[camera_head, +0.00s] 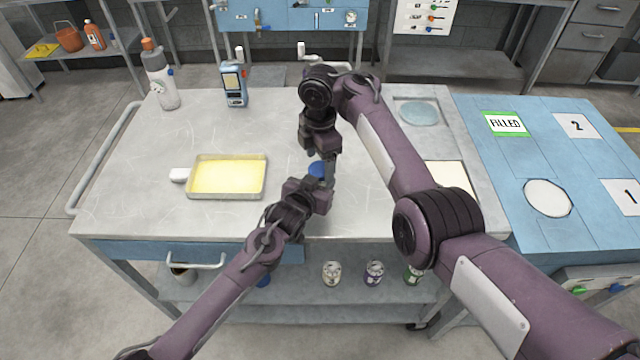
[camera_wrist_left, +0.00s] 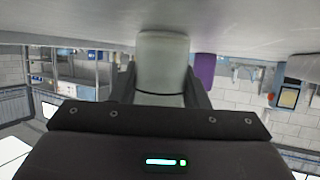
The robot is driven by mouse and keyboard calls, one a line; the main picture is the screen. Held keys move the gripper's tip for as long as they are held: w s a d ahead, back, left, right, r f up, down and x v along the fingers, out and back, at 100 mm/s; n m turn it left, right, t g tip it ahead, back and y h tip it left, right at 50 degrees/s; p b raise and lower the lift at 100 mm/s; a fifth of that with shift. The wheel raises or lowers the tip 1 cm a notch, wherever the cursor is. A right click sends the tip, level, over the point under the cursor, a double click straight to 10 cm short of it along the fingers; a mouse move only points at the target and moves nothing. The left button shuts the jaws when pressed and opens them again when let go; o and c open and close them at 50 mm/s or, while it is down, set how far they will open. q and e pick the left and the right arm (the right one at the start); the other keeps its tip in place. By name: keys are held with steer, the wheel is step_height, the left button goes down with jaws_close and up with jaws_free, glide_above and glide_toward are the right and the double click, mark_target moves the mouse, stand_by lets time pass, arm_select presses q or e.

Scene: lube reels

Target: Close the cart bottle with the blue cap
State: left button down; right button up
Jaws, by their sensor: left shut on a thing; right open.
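A blue cap (camera_head: 317,168) shows between my grippers near the front of the cart top; whether it sits on the bottle cannot be told. My left gripper (camera_head: 318,190) is shut on a pale translucent bottle (camera_wrist_left: 163,65), seen upside down between its fingers in the left wrist view. The bottle's cap end is hidden there, and the arms mostly hide the bottle in the head view. My right gripper (camera_head: 328,170) is open, pointing down just beside the blue cap.
A shallow tray of yellow liquid (camera_head: 228,177) lies left of the grippers. A grey bottle with an orange top (camera_head: 160,78) and a handheld meter (camera_head: 233,84) stand at the back left. A blue table with a "FILLED" sign (camera_head: 506,123) adjoins on the right. Several cans stand below.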

steer(key=shift+r, duration=1.45)
steer(key=shift+o, duration=0.5)
steer(key=shift+r, duration=0.2)
step_height(320, 180, up, 3)
steer(key=n, duration=0.3)
steer(key=shift+f, duration=4)
steer(key=shift+c, duration=0.4)
